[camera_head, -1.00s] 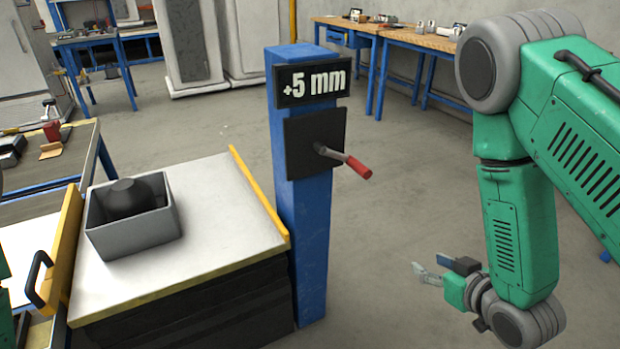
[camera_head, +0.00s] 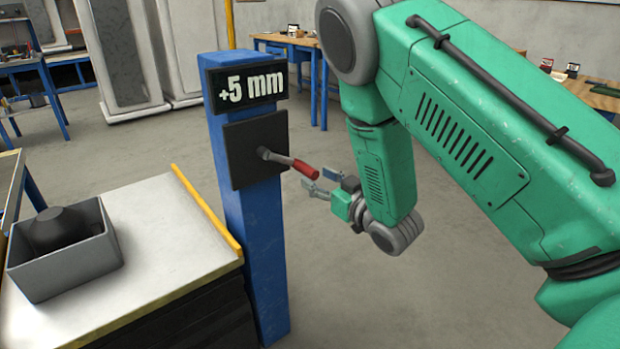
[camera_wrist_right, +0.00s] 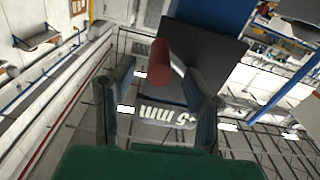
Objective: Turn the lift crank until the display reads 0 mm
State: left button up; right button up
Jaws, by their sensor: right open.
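The lift crank (camera_head: 290,163) has a metal arm and a red handle that sticks out to the right from a black plate (camera_head: 240,165) on the blue post (camera_head: 262,240). The display (camera_head: 248,88) above it reads +5 mm. My right gripper (camera_head: 318,184) is open and just right of and slightly below the red handle's end. In the right wrist view the red handle (camera_wrist_right: 159,62) appears between the two open fingers (camera_wrist_right: 160,85), with no clear contact, and the display (camera_wrist_right: 165,114) shows upside down. My left gripper is not in view.
Left of the post is a white-topped lift table (camera_head: 165,235) with a yellow edge. A grey bin (camera_head: 65,262) with a dark object stands on it. Workbenches (camera_head: 300,42) stand at the back. The floor right of the post is clear.

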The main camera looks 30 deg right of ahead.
aim_at(288, 163)
jog(key=shift+w+a, duration=0.1)
jog(key=shift+w, duration=1.35)
grip_shut()
jog(key=shift+a+f+m+p, duration=0.45)
jog(key=shift+m+p, duration=0.15)
jog(key=shift+m, duration=0.4)
jog(key=shift+s+a+f+m, duration=0.1)
jog(key=shift+a+f+m, duration=0.3)
jog(key=shift+f+m, duration=0.3)
jog(key=shift+r, duration=0.1)
grip_release()
jog(key=shift+s, duration=0.1)
